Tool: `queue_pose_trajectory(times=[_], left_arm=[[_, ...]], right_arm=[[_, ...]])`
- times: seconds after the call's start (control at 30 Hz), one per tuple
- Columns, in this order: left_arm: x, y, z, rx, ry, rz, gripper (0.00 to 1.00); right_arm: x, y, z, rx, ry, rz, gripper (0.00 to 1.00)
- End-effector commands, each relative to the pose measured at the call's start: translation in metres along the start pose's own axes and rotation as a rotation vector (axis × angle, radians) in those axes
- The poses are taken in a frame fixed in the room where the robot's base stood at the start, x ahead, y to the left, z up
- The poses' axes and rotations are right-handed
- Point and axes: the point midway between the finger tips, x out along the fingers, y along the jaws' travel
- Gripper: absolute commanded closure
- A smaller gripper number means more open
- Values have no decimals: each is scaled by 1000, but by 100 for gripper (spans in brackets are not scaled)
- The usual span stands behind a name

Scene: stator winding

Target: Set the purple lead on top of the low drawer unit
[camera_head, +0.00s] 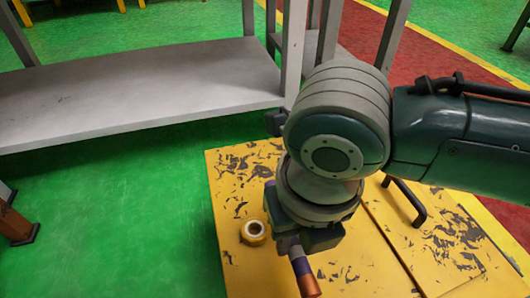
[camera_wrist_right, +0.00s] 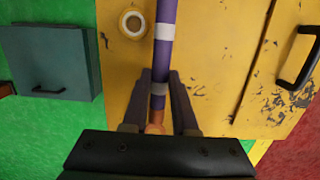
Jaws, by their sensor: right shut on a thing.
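The purple lead (camera_wrist_right: 165,40) has pale bands and a copper-coloured end. My right gripper (camera_wrist_right: 161,100) is shut on the lead near that end in the right wrist view. In the head view the right gripper (camera_head: 292,243) points down above the yellow unit, and the lead (camera_head: 299,264) sticks out below it. The low drawer unit appears to be this yellow one (camera_head: 235,185), with a chipped top. I cannot tell whether the lead touches the top. My left gripper is out of view.
A roll of tape (camera_head: 253,232) lies on the yellow top, left of the gripper. A black handle (camera_head: 407,200) stands up at the right. A blue-grey box with a handle (camera_wrist_right: 48,65) shows in the wrist view. A grey shelf (camera_head: 120,90) is behind.

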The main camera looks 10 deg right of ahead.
Motion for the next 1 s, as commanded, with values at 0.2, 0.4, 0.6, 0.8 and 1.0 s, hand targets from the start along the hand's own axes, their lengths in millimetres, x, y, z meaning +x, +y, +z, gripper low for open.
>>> queue_pose_trajectory(times=[0.2, 0.4, 0.6, 0.8, 1.0], left_arm=[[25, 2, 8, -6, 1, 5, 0], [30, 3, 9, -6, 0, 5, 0], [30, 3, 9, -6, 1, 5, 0], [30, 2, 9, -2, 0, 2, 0], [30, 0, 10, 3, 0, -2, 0]], right_arm=[[33, 0, -4, 1, 0, 1, 100], [42, 0, -5, 0, -1, 0, 100], [42, 0, -5, 0, -1, 0, 100], [44, 0, -5, 0, 0, 0, 59], [44, 0, -5, 0, 0, 0, 44]])
